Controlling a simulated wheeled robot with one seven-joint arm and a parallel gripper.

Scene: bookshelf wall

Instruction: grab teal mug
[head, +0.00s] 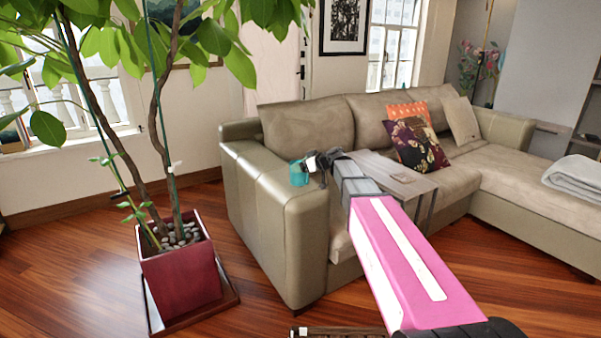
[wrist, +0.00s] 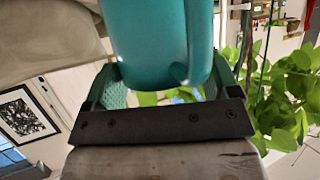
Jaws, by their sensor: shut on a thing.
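The teal mug (head: 299,173) shows in the head view above the near arm of the sofa, at the end of my outstretched arm. In the wrist view the mug (wrist: 155,40) fills the top middle, between the two green finger pads. Its handle shows on the right side of the mug in that view. My gripper (head: 312,168) is shut on the mug; in the wrist view the gripper (wrist: 165,85) has a finger on each side of it. Whether the mug touches the sofa arm beneath is unclear.
The sofa (head: 340,120) stands behind and around my gripper, with a grey-brown tray-like board (head: 385,185) close on the right. A potted tree (head: 180,270) stands at the left. Cushions (head: 415,143) lie farther right. The wooden floor (head: 70,270) is clear at the left.

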